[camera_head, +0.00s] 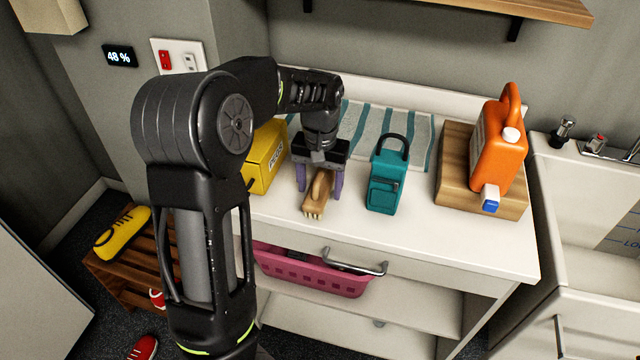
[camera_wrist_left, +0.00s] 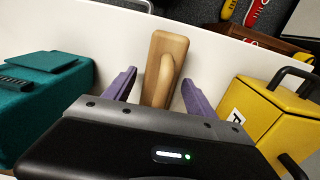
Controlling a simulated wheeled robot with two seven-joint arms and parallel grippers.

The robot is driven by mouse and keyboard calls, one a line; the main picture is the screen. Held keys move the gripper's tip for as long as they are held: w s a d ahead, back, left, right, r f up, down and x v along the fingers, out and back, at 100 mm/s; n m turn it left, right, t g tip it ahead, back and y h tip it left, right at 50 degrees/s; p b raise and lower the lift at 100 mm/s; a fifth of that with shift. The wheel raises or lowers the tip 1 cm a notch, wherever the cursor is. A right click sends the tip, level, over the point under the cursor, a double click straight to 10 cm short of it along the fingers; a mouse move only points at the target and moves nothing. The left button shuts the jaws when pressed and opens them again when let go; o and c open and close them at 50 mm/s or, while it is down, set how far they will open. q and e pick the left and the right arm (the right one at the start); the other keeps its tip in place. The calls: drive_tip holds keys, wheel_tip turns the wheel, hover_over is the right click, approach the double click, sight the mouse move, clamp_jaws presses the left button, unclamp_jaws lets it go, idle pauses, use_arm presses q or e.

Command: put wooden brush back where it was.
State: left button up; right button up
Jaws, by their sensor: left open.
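The wooden brush (camera_head: 318,193) lies on the white counter (camera_head: 420,245), between a yellow box and a teal bag. Its handle and back show in the left wrist view (camera_wrist_left: 163,75). My left gripper (camera_head: 320,190) is open above the counter, with its purple fingers on either side of the brush. In the left wrist view the fingers (camera_wrist_left: 158,92) stand apart from the brush, with gaps on both sides. My right gripper is not in view.
The yellow box (camera_head: 266,157) is close on the left and the teal bag (camera_head: 386,180) close on the right. A striped towel (camera_head: 420,137) lies behind. An orange jug (camera_head: 495,145) stands on a wooden board (camera_head: 455,185). A pink basket (camera_head: 310,275) sits below.

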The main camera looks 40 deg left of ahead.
use_arm(q)
drive_tip(key=shift+r, duration=0.1)
wheel_tip(320, 180, up, 12)
drive_tip(key=shift+r+b, duration=0.1)
drive_tip(key=shift+b, duration=0.2)
idle(0.7)
